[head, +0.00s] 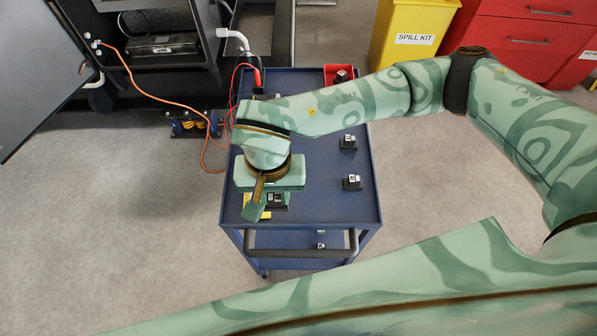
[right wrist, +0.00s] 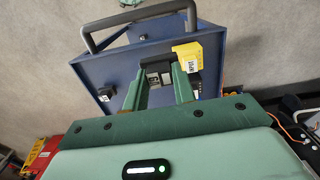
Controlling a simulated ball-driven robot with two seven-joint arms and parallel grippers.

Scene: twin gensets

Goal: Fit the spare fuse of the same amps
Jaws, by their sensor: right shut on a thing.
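My right gripper (head: 268,201) is over the near left part of the blue cart's top (head: 320,210). In the right wrist view its two fingers (right wrist: 160,76) are shut on a small black fuse block with a white label (right wrist: 153,82). Its rating is too small to read. I cannot tell whether it touches the surface beneath. Two more black fuse blocks with pale labels, the far one (head: 348,142) and the near one (head: 352,183), stand on the right side of the cart top. A yellow labelled item (right wrist: 187,54) is beside the fingers. My left gripper is out of view.
A red bin (head: 331,74) with a dark block is at the cart's far edge. An open black cabinet (head: 150,75) is at the back left, with orange and red cables running toward the cart. A yellow spill kit (head: 412,40) and red drawers (head: 520,45) stand behind.

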